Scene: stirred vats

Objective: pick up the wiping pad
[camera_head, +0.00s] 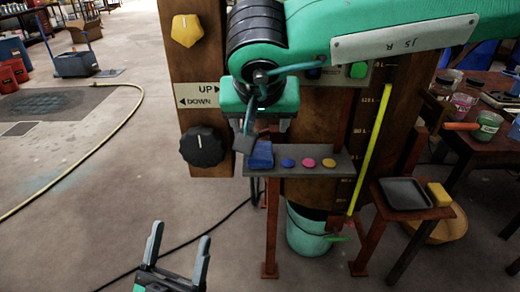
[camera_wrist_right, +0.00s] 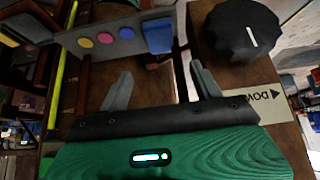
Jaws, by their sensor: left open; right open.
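A blue block-shaped pad (camera_head: 260,155), which looks like the wiping pad, lies at the left end of a narrow grey ledge (camera_head: 342,163). It also shows in the right wrist view (camera_wrist_right: 158,36), beyond the fingertips. My right gripper (camera_head: 265,138) is open and empty, just above and in front of the pad in the head view; contact is not visible. Its spread fingers show in the right wrist view (camera_wrist_right: 161,82). My left gripper (camera_head: 180,236) is open and empty, low over the floor, well away from the ledge.
Blue (camera_head: 288,163), pink (camera_head: 308,163) and yellow (camera_head: 328,162) discs lie beside the pad. A black knob (camera_head: 201,146) sticks out left of the ledge. A yellow block (camera_head: 438,194) and dark tray (camera_head: 405,194) are on a small table at right. A teal bucket (camera_head: 305,238) stands below.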

